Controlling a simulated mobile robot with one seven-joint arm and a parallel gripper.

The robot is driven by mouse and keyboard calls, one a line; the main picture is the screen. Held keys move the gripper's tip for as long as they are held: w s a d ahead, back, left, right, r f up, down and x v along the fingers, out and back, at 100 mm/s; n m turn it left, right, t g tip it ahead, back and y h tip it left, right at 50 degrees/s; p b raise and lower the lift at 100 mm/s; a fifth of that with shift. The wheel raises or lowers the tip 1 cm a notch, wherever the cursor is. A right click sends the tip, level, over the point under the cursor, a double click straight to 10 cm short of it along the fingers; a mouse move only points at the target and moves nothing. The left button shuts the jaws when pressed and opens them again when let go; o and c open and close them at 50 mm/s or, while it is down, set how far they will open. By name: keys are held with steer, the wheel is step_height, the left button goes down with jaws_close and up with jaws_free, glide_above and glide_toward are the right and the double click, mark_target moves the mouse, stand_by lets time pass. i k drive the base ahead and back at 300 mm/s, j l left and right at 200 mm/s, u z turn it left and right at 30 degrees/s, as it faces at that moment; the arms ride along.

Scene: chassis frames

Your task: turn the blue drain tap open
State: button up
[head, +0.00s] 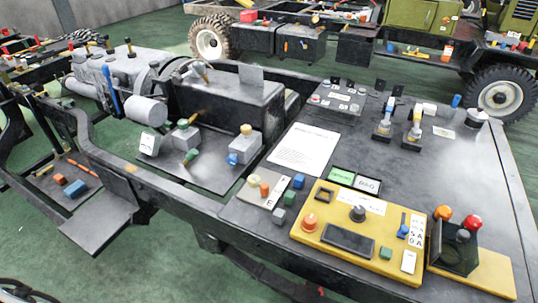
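Several small blue parts show in the head view, and I cannot tell for sure which one is the drain tap. A short blue piece (233,158) sticks out low on the left of a grey block (243,149) with a yellow knob on top, on the dark tray in the middle of the chassis. A long blue handle (110,90) stands upright beside the grey engine at the left. A blue knob (403,231) sits on the yellow panel at the right. Whether any of them is turned open is too small to tell. My gripper is not in view.
A yellow panel (325,234) and a paper sheet (304,149) lie on the deck. Green floor (150,260) is open in front.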

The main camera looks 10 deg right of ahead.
mark_target(232, 160)
steer(key=i+j+z, duration=0.1)
steer(key=z, duration=0.25)
steer(key=j+z, duration=0.3)
steer(key=i+j+z, duration=0.1)
steer(key=j+z, duration=0.65)
steer(key=j, duration=0.15)
